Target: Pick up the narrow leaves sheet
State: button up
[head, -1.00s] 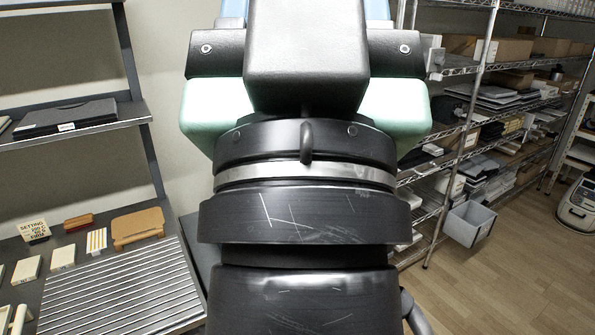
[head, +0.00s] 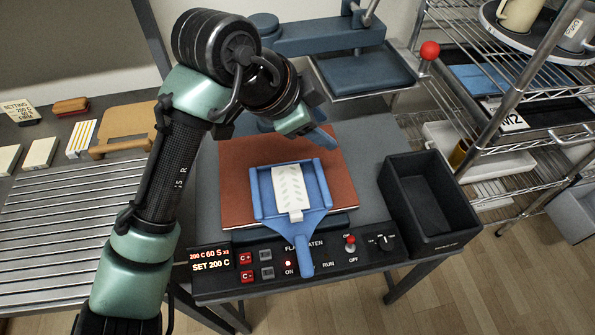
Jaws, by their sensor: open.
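A white sheet with narrow grey-green leaves (head: 288,187) lies in the blue frame (head: 258,197) of a handled paddle. A small pale tab (head: 296,215) shows at the sheet's near end. The paddle rests on a red-brown pad (head: 233,165) on the flat press, its handle pointing toward me. My gripper (head: 318,136) is above the pad's far part, beyond the sheet and slightly right of it, apart from it. It is open and empty; its fingers are partly hidden by the wrist.
A black bin (head: 433,205) stands right of the pad. The press's upper plate (head: 365,75) with a red-knobbed lever (head: 430,50) is behind. A control panel (head: 330,262) lies in front. A wire shelf (head: 500,120) is at right, a ribbed metal surface (head: 75,215) at left.

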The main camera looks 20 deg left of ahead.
jog(key=s+a+f+g, duration=0.4)
jog(key=s+a+f, duration=0.2)
jog(key=s+f, duration=0.15)
jog(key=b, duration=0.1)
send_over(296, 215)
jog(key=s+a, duration=0.2)
notch_tip(296, 215, down, 6)
jog(key=x, duration=0.6)
jog(key=shift+w, duration=0.3)
grip_shut()
